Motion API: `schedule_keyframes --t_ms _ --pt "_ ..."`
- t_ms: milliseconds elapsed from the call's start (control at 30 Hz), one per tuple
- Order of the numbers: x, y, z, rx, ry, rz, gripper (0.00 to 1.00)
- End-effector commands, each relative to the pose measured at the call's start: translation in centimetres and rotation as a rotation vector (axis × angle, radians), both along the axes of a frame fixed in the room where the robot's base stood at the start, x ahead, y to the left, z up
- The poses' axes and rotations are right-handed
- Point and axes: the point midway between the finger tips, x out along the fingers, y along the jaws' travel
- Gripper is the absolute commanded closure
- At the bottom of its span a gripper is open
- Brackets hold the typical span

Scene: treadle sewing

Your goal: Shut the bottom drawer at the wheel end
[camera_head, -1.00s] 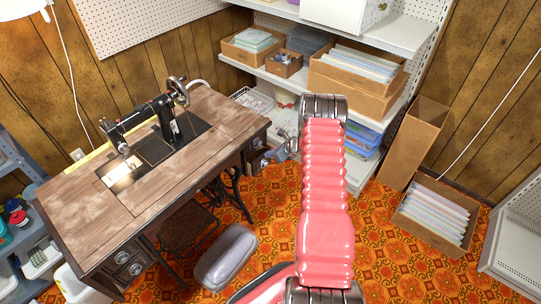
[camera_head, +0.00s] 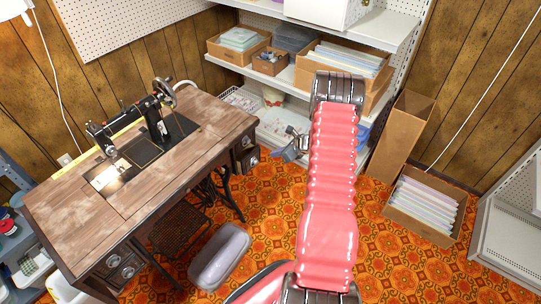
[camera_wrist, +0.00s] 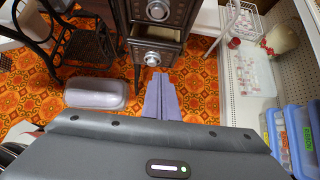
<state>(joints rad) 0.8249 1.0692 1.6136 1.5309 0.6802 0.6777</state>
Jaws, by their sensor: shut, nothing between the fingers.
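The dark wooden bottom drawer (camera_head: 253,165) is at the wheel end of the sewing table (camera_head: 150,150), under another drawer (camera_head: 245,141). In the wrist view the bottom drawer (camera_wrist: 140,54) has a round silver knob, and its front stands out a little from the drawer above (camera_wrist: 174,14). My gripper (camera_head: 285,155) is shut and empty, to the right of the drawer front with a gap in the head view. In the wrist view my gripper (camera_wrist: 161,75) points at the drawer, its tips just below the knob.
A grey cushion-like bench (camera_head: 219,256) lies on the patterned floor left of my arm. White shelves (camera_head: 280,85) with boxes stand behind. A tall cardboard box (camera_head: 399,140) and a file box (camera_head: 427,205) stand at right. Floor between table and shelves is clear.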

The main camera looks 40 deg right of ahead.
Motion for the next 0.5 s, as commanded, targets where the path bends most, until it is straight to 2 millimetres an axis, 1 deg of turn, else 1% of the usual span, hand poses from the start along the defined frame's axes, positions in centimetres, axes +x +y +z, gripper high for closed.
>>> schedule_keyframes --t_ms 100,200,500 --pt "-0.9 -0.3 1.1 -0.001 0.0 0.001 1.0" --pt "-1.5 -0.3 1.5 0.0 0.0 0.001 1.0" --pt "-1.6 -0.3 1.8 0.001 0.0 0.004 1.0"
